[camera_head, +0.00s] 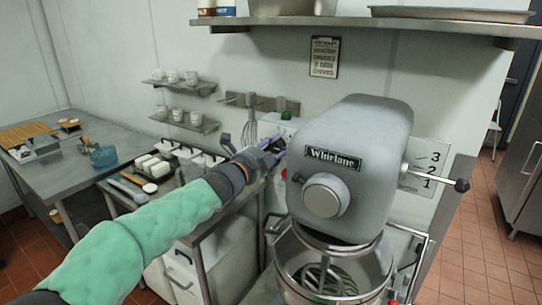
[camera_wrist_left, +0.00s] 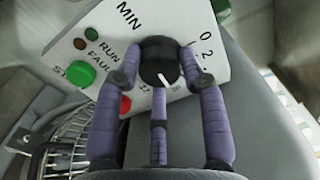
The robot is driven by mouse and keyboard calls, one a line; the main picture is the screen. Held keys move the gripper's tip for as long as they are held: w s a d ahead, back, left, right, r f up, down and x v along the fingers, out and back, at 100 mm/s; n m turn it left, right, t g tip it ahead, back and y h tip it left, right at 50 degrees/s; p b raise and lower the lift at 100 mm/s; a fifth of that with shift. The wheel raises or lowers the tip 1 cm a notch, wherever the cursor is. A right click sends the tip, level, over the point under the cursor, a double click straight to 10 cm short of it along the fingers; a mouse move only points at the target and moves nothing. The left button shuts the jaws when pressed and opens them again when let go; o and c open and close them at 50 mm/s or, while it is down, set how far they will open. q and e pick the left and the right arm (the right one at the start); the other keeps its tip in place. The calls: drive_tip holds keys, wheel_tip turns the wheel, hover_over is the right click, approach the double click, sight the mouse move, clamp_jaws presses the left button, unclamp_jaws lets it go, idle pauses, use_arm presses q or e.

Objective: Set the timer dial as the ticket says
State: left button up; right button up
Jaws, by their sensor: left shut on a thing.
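The black timer dial (camera_wrist_left: 160,55) sits on a white control panel (camera_wrist_left: 130,38) in the left wrist view. The panel bears MIN, RUN and FAULT lettering. My left gripper (camera_wrist_left: 164,72) is shut on the dial, with purple fingers around it. A white pointer mark shows on the dial's lower side. The figures 0 and 2 are readable at the upper right; smaller figures below the dial are partly covered. In the head view, my left gripper (camera_head: 272,150) reaches the panel left of the mixer (camera_head: 352,160). I cannot identify the ticket. My right gripper is not in view.
The mixer bowl (camera_head: 335,285) is close on the right.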

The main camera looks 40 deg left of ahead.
use_arm(q)
drive_tip(key=shift+d+r+m, duration=0.15)
drive_tip(key=shift+r+m, duration=0.15)
drive_tip(key=o, duration=0.9)
drive_tip(key=shift+c, duration=0.2)
drive_tip(key=shift+o, duration=1.4)
drive_tip(key=shift+w+d, duration=0.1)
drive_tip(key=shift+d, duration=0.05)
drive_tip(key=shift+w+f, duration=0.1)
drive_tip(key=shift+f, duration=0.1)
drive_tip(key=shift+s, duration=0.3)
drive_tip(key=s+d, duration=0.1)
drive_tip(key=s, duration=1)
drive_tip(key=shift+s, duration=0.2)
